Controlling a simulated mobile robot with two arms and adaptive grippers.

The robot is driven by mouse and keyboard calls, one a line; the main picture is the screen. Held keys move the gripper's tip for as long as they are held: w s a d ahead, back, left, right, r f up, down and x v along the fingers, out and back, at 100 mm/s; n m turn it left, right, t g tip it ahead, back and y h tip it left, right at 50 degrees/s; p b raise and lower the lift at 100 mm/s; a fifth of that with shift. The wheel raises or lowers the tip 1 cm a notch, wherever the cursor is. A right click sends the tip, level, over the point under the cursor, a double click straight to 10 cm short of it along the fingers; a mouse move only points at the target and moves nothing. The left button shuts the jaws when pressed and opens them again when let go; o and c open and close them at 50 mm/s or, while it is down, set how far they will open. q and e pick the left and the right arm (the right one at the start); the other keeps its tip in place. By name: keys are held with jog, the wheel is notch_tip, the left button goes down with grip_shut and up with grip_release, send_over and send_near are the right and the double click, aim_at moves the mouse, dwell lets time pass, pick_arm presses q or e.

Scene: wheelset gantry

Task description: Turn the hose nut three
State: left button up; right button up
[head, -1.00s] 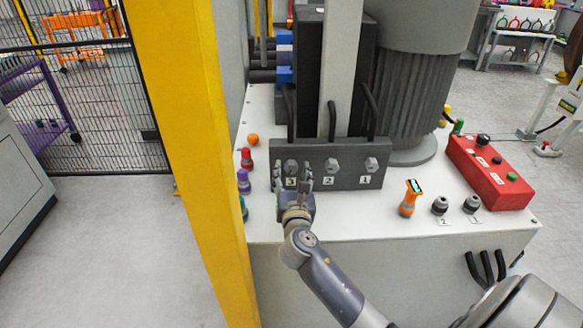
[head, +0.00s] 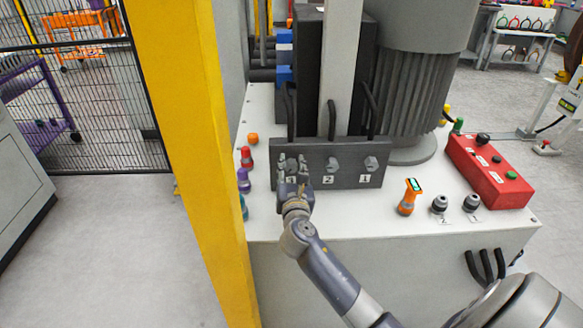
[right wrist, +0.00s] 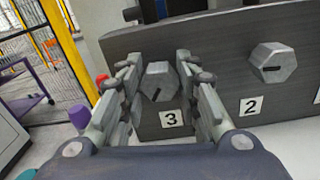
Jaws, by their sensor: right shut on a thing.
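A dark grey block (head: 347,155) carries three grey hex nuts in a row, labelled 3, 2 and 1 from left to right. Hose nut three (right wrist: 160,82) has a dark slanted mark on its face in the right wrist view. My right gripper (head: 292,165) reaches it from the front, with one finger on each side, shut on the nut. Its fingers partly hide the nut in the head view. Nut two (right wrist: 273,62) is free to the right, and nut one (head: 371,163) is farther right. My left gripper is not in view.
A yellow post (head: 190,150) stands left of the bench (head: 400,228). Red and purple knobs (head: 243,180) stand just left of the block. An orange handheld device (head: 408,197), two dark fittings and a red button box (head: 487,172) are at right.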

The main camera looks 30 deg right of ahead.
jog(key=shift+m, duration=0.3)
jog(key=m+b, duration=0.1)
jog(key=m, duration=0.3)
jog(key=shift+f+m, duration=0.1)
jog(key=shift+m, duration=0.3)
jog(key=m+b, duration=0.1)
jog(key=m, duration=0.5)
jog(key=shift+b, duration=0.3)
jog(key=o, duration=1.1)
jog(key=shift+s, duration=0.1)
jog(key=v, duration=1.2)
